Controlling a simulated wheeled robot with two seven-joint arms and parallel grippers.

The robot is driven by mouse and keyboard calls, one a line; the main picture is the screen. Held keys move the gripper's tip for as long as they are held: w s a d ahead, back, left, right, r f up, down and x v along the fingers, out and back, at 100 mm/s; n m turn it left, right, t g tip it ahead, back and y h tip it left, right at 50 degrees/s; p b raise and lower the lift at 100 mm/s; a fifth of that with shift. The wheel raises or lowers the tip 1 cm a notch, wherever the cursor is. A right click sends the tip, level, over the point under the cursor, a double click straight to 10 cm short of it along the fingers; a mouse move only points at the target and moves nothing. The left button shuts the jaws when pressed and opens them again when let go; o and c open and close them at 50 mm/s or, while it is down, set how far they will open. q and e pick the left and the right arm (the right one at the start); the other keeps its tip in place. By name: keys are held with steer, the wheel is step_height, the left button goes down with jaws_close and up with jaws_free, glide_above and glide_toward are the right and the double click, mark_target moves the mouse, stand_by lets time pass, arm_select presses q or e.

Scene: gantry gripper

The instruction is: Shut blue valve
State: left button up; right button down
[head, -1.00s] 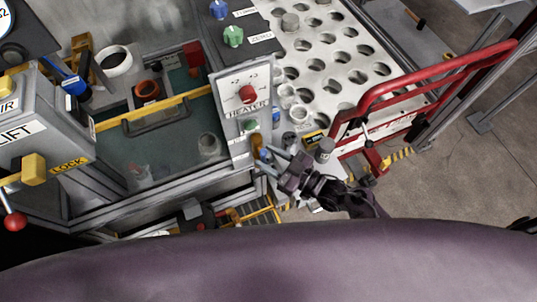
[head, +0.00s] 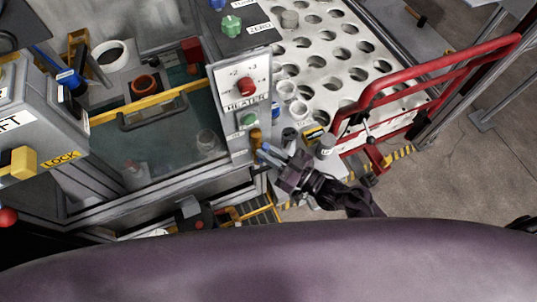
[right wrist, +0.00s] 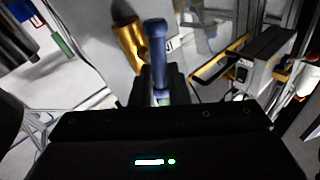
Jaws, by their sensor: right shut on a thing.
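The blue valve has a blue lever handle (right wrist: 156,45) beside a brass body (right wrist: 127,42) in the right wrist view. In the head view the brass body (head: 256,138) is at the lower right corner of the heater panel, and a bit of the blue handle (head: 264,147) shows. My right gripper (right wrist: 160,88) is shut on the blue handle, with one dark finger on each side of it. In the head view the right gripper (head: 278,161) reaches to the valve from the lower right. The fingers hide part of the handle. My left gripper is not in view.
The heater panel (head: 229,75) with a red knob (head: 246,86) and a green knob (head: 249,120) stands just above the valve. A perforated white table (head: 322,76) and a red rail (head: 437,68) are to the right. Open floor (head: 465,170) lies beyond the rail.

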steer(key=shift+s+d+f, duration=0.1)
steer(key=shift+d+f, duration=0.05)
steer(key=shift+f, duration=0.3)
steer(key=c, duration=1.5)
jaws_free()
steer(key=shift+o, duration=1)
steer(key=shift+w, duration=0.2)
steer(key=shift+r, duration=0.1)
steer(key=b+v, duration=0.1)
steer(key=v, duration=0.7)
steer(key=shift+c, duration=0.4)
